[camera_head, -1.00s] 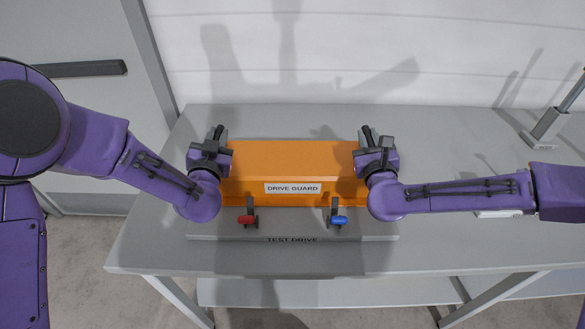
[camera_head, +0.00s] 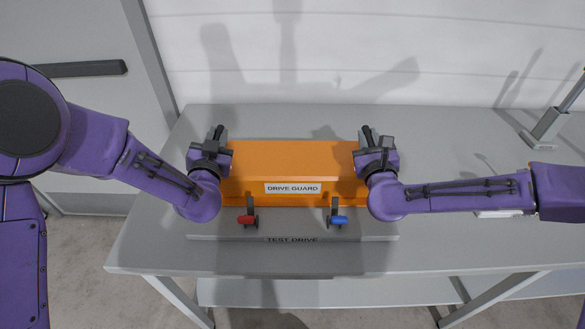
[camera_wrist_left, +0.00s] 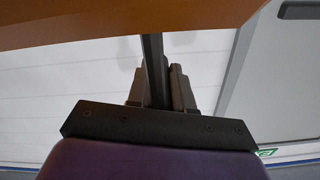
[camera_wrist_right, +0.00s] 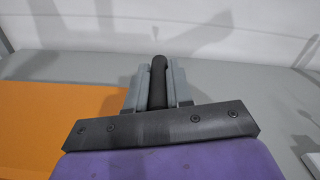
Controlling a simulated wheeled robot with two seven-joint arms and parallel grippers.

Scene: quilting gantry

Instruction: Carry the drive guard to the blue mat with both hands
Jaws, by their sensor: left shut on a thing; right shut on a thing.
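The drive guard (camera_head: 292,158) is a long orange cover with a white "DRIVE GUARD" label. It sits level over the grey test drive base (camera_head: 220,228) on the bench. My left gripper (camera_head: 219,134) is shut on the dark handle at its left end; its fingers (camera_wrist_left: 158,80) show close up below the orange edge (camera_wrist_left: 90,20). My right gripper (camera_head: 368,136) is shut on the handle (camera_wrist_right: 157,85) at the right end, beside the orange top (camera_wrist_right: 55,125). I cannot tell if the guard touches the base. No blue mat shows in these views.
A red-handled clamp (camera_head: 247,219) and a blue-handled clamp (camera_head: 338,220) stand at the guard's front edge. A grey stand (camera_head: 548,128) is at the bench's back right. The grey bench (camera_head: 455,140) has free room to the right; a white wall is behind.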

